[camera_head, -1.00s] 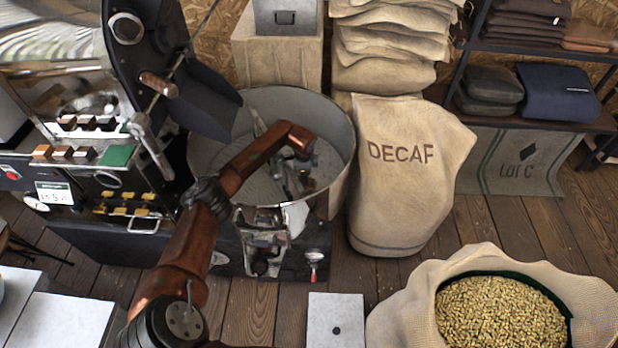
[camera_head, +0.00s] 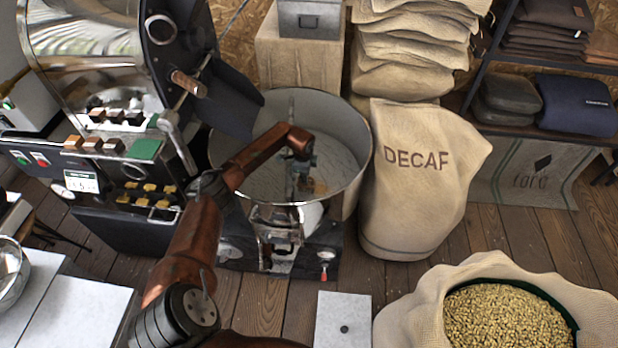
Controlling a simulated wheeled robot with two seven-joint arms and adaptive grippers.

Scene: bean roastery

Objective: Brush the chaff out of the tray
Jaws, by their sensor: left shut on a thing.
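The round metal tray (camera_head: 361,153) of the roasting machine is in the middle of the head view. My left arm reaches over its near rim. My left gripper (camera_head: 303,180) points down inside the tray, low over its floor. It is shut on a small tan-brown thing (camera_head: 319,187), probably the brush, mostly hidden by the fingers. I cannot tell whether it touches the tray floor. The grey floor shows faint marks, but chaff is too fine to make out. My right gripper is not in view.
The roaster (camera_head: 110,110) with its dark chute stands left of the tray. A DECAF sack (camera_head: 420,190) stands close on the right. An open sack of beans (camera_head: 505,318) is at the lower right. A metal bowl (camera_head: 10,272) sits at the left edge.

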